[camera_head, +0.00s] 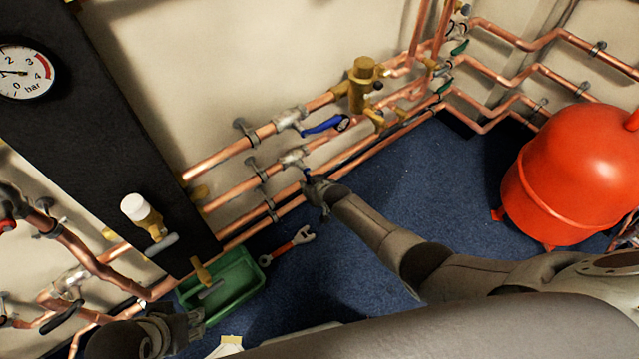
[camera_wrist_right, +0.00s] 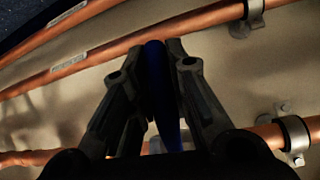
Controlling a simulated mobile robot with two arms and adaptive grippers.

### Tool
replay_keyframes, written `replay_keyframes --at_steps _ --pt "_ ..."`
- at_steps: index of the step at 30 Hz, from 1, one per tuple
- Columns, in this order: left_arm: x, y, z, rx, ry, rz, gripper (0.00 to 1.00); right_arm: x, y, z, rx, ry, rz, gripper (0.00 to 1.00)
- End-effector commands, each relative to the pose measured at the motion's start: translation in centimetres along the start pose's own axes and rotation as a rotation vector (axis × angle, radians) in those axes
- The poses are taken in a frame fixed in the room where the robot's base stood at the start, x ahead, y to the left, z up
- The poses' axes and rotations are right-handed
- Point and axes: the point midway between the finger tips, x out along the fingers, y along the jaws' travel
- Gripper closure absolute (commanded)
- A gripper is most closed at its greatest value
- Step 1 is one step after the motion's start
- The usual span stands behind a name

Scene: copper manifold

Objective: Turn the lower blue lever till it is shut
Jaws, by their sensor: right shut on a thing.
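The lower valve (camera_head: 293,158) sits on the middle copper pipe in the head view. Its blue lever is mostly hidden there by my right gripper (camera_head: 312,186). In the right wrist view the lower blue lever (camera_wrist_right: 156,75) stands between the two dark fingers of my right gripper (camera_wrist_right: 160,60), which is shut on it. The upper blue lever (camera_head: 322,126) is on the pipe above, apart from my gripper, and slants along that pipe. My left gripper (camera_head: 190,325) is low at the left by the green tray; its finger gap is not clear.
A green tray (camera_head: 250,262) and a red-handled wrench (camera_head: 288,246) lie on the blue floor below the pipes. A red tank (camera_head: 575,180) stands at the right. A brass fitting (camera_head: 362,85) sticks out above the levers. A pressure gauge (camera_head: 22,72) is at upper left.

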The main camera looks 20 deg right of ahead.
Motion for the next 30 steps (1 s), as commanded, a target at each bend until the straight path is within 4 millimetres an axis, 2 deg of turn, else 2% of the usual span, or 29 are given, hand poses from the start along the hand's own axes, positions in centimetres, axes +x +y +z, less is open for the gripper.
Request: replay_keyframes --at_steps 12,13,17,30 --pt "-0.01 -0.07 -0.01 0.0 0.0 -0.002 0.6 0.03 -0.84 0.01 0.023 -0.003 -0.012 1.0" --pt "-0.01 -0.08 -0.01 0.0 0.0 -0.002 0.6 0.03 -0.86 0.02 0.023 -0.003 -0.013 0.81" --pt "-0.01 -0.11 0.0 0.001 0.0 -0.003 0.6 0.02 -0.86 0.06 0.02 -0.003 -0.012 0.64" --pt "0.01 -0.15 -0.05 0.002 0.0 -0.003 0.6 -0.2 -0.57 0.04 0.013 -0.002 -0.009 0.62"
